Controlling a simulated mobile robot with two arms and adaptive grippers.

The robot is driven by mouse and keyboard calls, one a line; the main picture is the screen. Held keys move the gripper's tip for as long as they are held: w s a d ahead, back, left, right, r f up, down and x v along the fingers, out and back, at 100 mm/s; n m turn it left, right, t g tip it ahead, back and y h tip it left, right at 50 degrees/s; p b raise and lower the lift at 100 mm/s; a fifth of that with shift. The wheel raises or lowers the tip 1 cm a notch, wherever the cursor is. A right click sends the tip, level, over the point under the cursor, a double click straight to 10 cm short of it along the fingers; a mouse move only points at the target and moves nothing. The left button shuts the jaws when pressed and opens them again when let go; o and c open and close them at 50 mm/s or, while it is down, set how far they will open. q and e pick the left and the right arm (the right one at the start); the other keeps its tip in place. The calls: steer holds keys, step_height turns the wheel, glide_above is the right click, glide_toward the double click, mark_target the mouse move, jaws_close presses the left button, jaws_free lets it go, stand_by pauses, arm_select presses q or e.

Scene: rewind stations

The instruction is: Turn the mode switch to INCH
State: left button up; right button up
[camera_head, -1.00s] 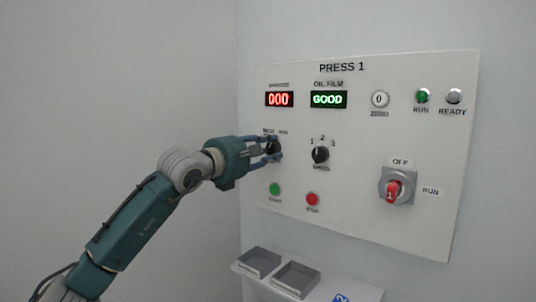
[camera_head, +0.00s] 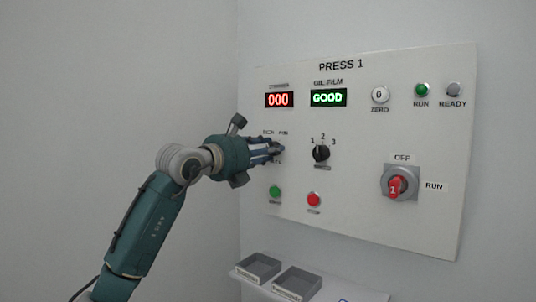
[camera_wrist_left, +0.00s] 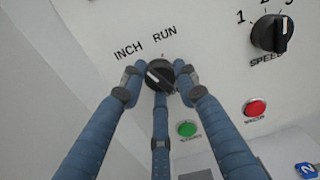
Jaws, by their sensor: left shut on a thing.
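The mode switch (camera_wrist_left: 160,73) is a round black knob below the labels INCH (camera_wrist_left: 128,48) and RUN (camera_wrist_left: 164,33) in the left wrist view. Its raised bar is tilted, with a pale mark at its upper left; which label it points to exactly is hard to tell. My left gripper (camera_head: 276,148) is shut on this knob, with two blue fingers at its sides and a third below it. In the head view the fingers hide most of the knob. My right gripper is not in view.
The SPEED knob (camera_head: 321,153) is just right of my fingers. The green button (camera_head: 275,191) and red button (camera_head: 314,199) are below. A red rotary switch (camera_head: 396,187) is further right. Two grey trays (camera_head: 297,281) sit on a shelf under the panel (camera_head: 370,235).

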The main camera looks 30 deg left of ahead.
arm_select(q)
steer(key=shift+f+n, duration=0.2)
steer(key=shift+n, duration=0.4)
steer(key=o, duration=1.2)
steer(key=shift+r, duration=0.1)
steer(key=shift+c, duration=0.2)
steer(key=s, duration=1.2)
steer(key=shift+a, duration=0.4)
